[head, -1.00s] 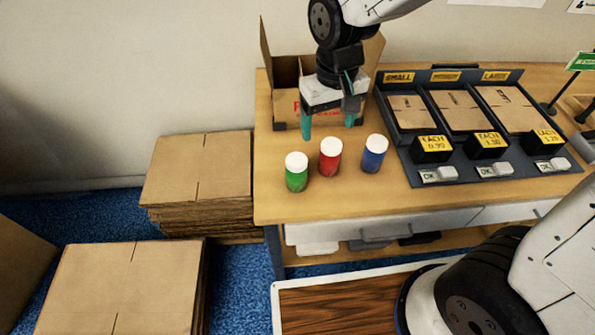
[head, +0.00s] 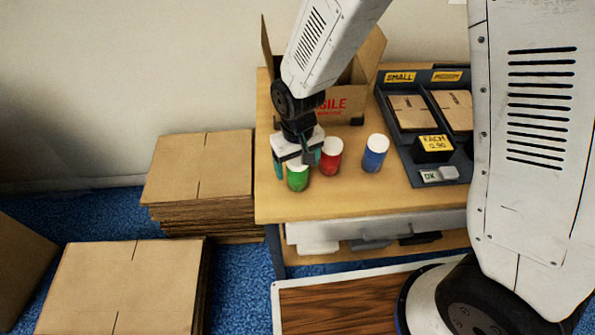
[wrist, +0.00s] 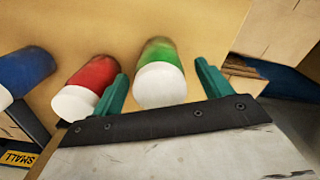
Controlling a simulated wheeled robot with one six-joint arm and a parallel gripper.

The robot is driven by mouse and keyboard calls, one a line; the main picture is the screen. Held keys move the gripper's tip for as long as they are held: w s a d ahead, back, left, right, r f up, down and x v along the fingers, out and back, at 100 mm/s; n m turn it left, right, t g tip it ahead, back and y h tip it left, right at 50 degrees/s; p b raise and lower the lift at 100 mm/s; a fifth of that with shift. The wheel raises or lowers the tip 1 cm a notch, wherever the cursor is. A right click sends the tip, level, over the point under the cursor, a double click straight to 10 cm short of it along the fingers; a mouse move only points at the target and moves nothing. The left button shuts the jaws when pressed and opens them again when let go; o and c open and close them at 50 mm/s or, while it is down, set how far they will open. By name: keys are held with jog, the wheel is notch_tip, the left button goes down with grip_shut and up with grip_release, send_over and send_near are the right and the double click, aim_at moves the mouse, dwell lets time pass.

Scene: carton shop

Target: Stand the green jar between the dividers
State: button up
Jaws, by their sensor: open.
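The green jar (head: 298,178) with a white lid stands upright at the front left of the table. In the wrist view the green jar (wrist: 160,62) lies between the two teal fingers. My gripper (head: 293,170) is open and low over it, with a finger on either side; I cannot tell whether they touch it. The wrist view also shows my gripper (wrist: 163,88). The open carton (head: 350,104) marked FRAGILE stands behind, partly covered by my arm. Its dividers are hidden in the head view.
A red jar (head: 330,157) stands close to the right of the green one, and a blue jar (head: 375,153) farther right. A dark sorting rack (head: 424,172) with flat cartons is at the right. Stacked cardboard (head: 200,172) sits left of the table (head: 350,204).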

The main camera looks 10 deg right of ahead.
jog(key=shift+f, duration=0.15)
jog(key=c, duration=1.3)
